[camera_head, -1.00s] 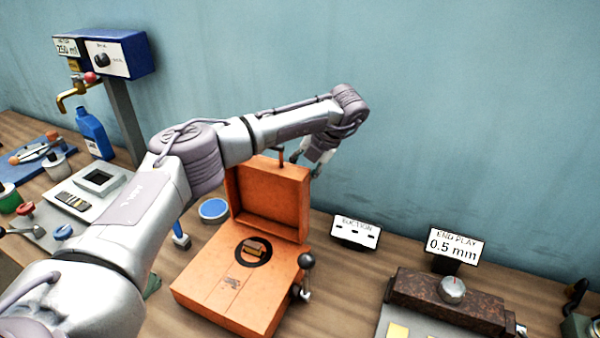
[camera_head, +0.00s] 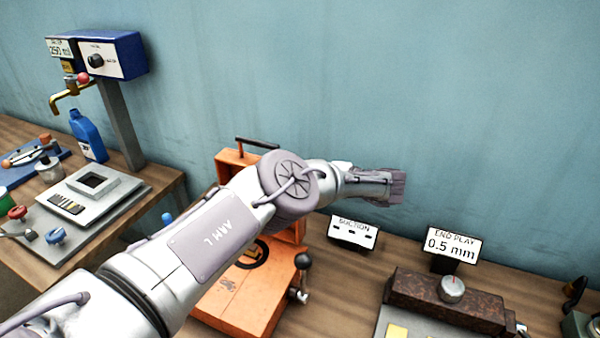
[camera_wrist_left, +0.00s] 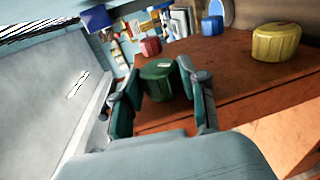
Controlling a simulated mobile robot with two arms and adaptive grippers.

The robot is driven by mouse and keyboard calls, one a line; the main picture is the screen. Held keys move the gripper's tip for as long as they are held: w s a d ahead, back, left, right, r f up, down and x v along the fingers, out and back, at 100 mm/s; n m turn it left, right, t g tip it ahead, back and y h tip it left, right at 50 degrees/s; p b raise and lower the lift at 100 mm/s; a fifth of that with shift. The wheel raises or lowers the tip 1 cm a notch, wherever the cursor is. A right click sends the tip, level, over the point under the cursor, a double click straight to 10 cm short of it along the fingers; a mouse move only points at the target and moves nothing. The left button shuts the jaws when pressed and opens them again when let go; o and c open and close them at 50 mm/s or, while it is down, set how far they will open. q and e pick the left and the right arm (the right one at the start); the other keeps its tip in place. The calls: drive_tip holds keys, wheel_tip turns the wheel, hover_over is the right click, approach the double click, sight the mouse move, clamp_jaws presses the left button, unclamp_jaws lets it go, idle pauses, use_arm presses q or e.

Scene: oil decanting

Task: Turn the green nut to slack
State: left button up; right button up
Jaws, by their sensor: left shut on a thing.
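The green nut (camera_wrist_left: 160,82) shows in the left wrist view, a ribbed dark green piece on an orange-brown surface (camera_wrist_left: 225,75). My left gripper (camera_wrist_left: 157,90) has a finger on each side of it and is shut on it. A red nut (camera_wrist_left: 150,46), a blue one (camera_wrist_left: 212,26) and a larger yellow one (camera_wrist_left: 276,42) stand beyond and to the right. In the head view my left arm crosses in front of the orange box (camera_head: 240,308). The left fingers and the green nut are hidden there. My right gripper is not in view.
A sign reading SUCTION (camera_head: 353,232) and one reading END PLAY 0.5 mm (camera_head: 453,244) stand to the right. A rusty block with a dial (camera_head: 445,302) is at the lower right. A blue dispenser (camera_head: 122,54) and a blue bottle (camera_head: 88,135) are at the left.

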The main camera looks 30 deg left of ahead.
use_arm(q)
drive_tip(key=shift+f+y+b, duration=0.25)
drive_tip(key=shift+y+b, duration=0.25)
drive_tip(key=shift+y, duration=0.5)
drive_tip(key=shift+f+g+y+b, duration=0.3)
drive_tip(key=shift+y+b, duration=0.45)
drive_tip(key=shift+y, duration=0.05)
drive_tip(key=shift+y+b, duration=1)
drive_tip(key=shift+b, duration=0.1)
drive_tip(key=shift+a+y+b, duration=0.1)
drive_tip(key=shift+y+b, duration=0.6)
drive_tip(key=shift+r, duration=0.1)
drive_tip(key=o, duration=1.1)
drive_tip(key=shift+o, duration=0.2)
